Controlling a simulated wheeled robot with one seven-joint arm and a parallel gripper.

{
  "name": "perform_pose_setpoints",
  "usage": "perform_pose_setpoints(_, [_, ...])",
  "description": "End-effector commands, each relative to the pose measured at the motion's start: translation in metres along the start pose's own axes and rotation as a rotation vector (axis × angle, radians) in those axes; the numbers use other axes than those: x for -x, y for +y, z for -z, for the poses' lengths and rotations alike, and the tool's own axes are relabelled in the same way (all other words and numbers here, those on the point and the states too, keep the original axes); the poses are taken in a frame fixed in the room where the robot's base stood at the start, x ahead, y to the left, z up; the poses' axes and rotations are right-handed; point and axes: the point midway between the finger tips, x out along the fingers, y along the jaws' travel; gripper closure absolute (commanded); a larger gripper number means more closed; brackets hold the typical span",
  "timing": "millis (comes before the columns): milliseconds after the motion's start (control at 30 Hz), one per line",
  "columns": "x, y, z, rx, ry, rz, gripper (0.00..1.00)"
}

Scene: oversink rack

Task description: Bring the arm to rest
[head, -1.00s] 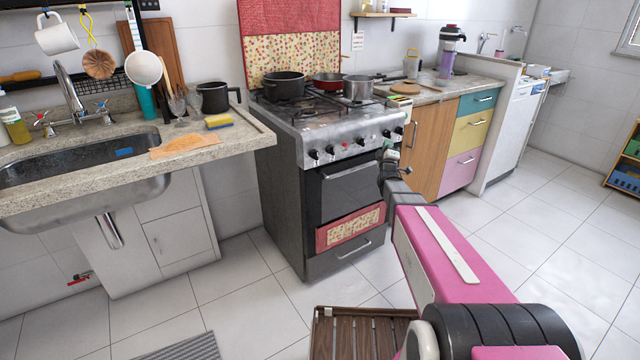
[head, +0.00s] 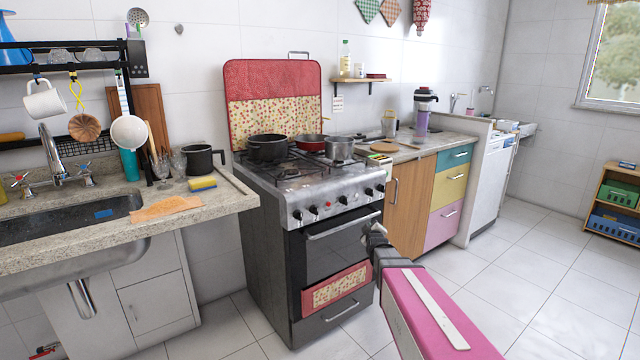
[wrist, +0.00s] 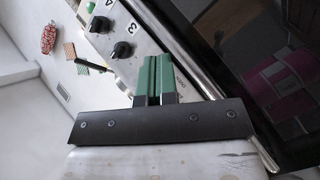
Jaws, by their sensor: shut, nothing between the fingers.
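My gripper (head: 374,232) is at the end of my pink arm, in front of the right side of the stove (head: 310,200) in the head view. In the wrist view its green fingers (wrist: 154,78) are together, with nothing between them. They show against the stove's control panel and knobs (wrist: 122,49), with the dark oven door to the right. I cannot tell from these views how wide the gap to the stove is.
Pots (head: 267,147) stand on the stove top. The stone counter with the sink (head: 70,215) is at left. A wooden cabinet with coloured drawers (head: 450,188) is right of the stove. The tiled floor (head: 535,265) at right is clear.

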Motion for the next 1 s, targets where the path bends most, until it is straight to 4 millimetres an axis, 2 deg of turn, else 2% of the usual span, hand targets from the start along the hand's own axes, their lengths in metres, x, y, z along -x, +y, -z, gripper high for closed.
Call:
perform_pose_setpoints(33, [0.015,-0.012,-0.008,-0.053,-0.052,0.072,1.00])
perform_pose_setpoints(267, [0.079,-0.067,-0.046,-0.311,-0.364,0.366,1.00])
perform_pose_setpoints(400, [0.131,-0.093,-0.066,-0.455,-0.599,0.501,1.00])
perform_pose_setpoints(533, [0.186,-0.112,-0.081,-0.571,-0.841,0.591,1.00])
perform_pose_setpoints(700, [0.249,-0.124,-0.092,-0.673,-1.126,0.646,1.00])
perform_pose_setpoints(833, [0.279,-0.127,-0.095,-0.709,-1.264,0.656,1.00])
perform_pose_setpoints(1000, [0.280,-0.127,-0.095,-0.711,-1.272,0.656,1.00])
